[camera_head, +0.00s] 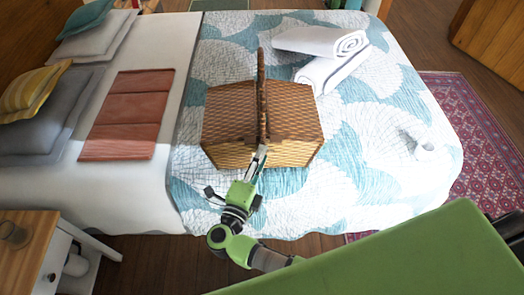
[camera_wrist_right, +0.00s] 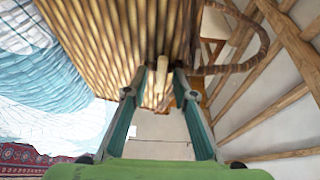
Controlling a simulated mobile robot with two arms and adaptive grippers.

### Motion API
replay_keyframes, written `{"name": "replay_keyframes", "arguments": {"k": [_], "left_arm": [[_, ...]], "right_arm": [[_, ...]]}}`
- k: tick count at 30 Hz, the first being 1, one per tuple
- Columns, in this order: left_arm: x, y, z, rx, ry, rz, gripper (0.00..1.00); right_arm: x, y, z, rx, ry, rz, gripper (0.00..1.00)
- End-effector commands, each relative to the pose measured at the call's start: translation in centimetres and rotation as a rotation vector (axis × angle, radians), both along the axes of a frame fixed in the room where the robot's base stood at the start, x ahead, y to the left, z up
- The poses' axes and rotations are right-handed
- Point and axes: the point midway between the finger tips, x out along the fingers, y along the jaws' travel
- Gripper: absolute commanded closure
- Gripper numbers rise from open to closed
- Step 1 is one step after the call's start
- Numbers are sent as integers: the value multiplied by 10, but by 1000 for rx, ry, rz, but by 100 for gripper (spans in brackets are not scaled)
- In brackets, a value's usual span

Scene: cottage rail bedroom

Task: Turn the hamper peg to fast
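The wicker hamper (camera_head: 220,115) stands on the bed with its tall arched handle (camera_head: 262,80) upright and its lid down. My right gripper (camera_head: 260,156) reaches the middle of the hamper's near side, just below the handle. In the right wrist view, the hamper's woven wall (camera_wrist_right: 105,40) fills the upper part. A small pale wooden peg (camera_wrist_right: 162,72) stands out between the two fingertips of my right gripper (camera_wrist_right: 157,85). The fingers are apart, and gaps seem to show beside the peg. Which way the peg is turned is unclear. My left gripper is out of view.
Rolled white towels (camera_head: 325,60) lie behind the hamper to the right. A folded reddish blanket (camera_head: 128,115) and grey pillows (camera_head: 50,125) lie on the left. A wooden nightstand (camera_head: 25,235) stands at the lower left. The patterned quilt (camera_head: 385,140) right of the hamper is mostly clear.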

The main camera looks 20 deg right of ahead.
Motion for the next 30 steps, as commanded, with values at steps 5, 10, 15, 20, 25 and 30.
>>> {"name": "replay_keyframes", "arguments": {"k": [5, 10, 15, 20, 25, 30], "left_arm": [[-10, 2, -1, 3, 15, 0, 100], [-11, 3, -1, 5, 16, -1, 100], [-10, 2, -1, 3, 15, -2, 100], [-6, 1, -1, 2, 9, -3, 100], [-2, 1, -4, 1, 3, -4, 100], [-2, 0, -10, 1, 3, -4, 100]], "right_arm": [[0, 0, 0, 0, 0, 0, 75], [0, 0, 0, 0, 0, 0, 100], [0, 0, 0, -1, 0, 0, 100], [0, 0, -1, -18, 5, 0, 100], [0, -1, -3, -77, 24, -2, 100], [-1, -1, -5, -186, 56, -3, 100]]}}
